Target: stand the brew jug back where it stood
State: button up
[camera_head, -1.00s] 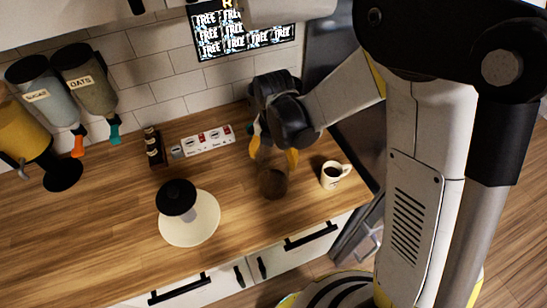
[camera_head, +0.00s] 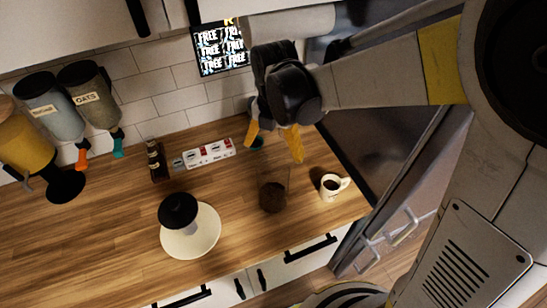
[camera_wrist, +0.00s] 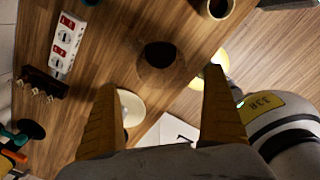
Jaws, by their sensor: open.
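The brew jug (camera_head: 272,193) is a clear glass vessel with dark coffee in its lower part. It stands upright on the wooden counter, left of the white mug. In the wrist view the jug (camera_wrist: 160,57) shows from above, beyond the fingertips. My gripper (camera_head: 274,143) is open and empty, above the jug and apart from it. Its two yellow fingers are spread wide in the wrist view (camera_wrist: 160,85), with nothing between them but the counter and items below.
A white mug (camera_head: 331,187) with dark drink stands right of the jug, near the counter's right end. A white round item with a black top (camera_head: 190,232) stands to the left. A power strip (camera_head: 208,154) and a dark rack (camera_head: 156,160) lie behind. Dispensers (camera_head: 90,97) hang at left.

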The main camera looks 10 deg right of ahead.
jog(key=s+d+r+m+t, duration=0.3)
jog(key=s+d+r+m, duration=0.2)
jog(key=m, duration=1)
jog(key=s+d+r+m+t, duration=0.4)
jog(key=d+m, duration=0.4)
jog(key=m, duration=0.7)
jog(key=shift+s+r, duration=0.7)
jog(key=shift+s, duration=0.35)
jog(key=shift+d, duration=0.15)
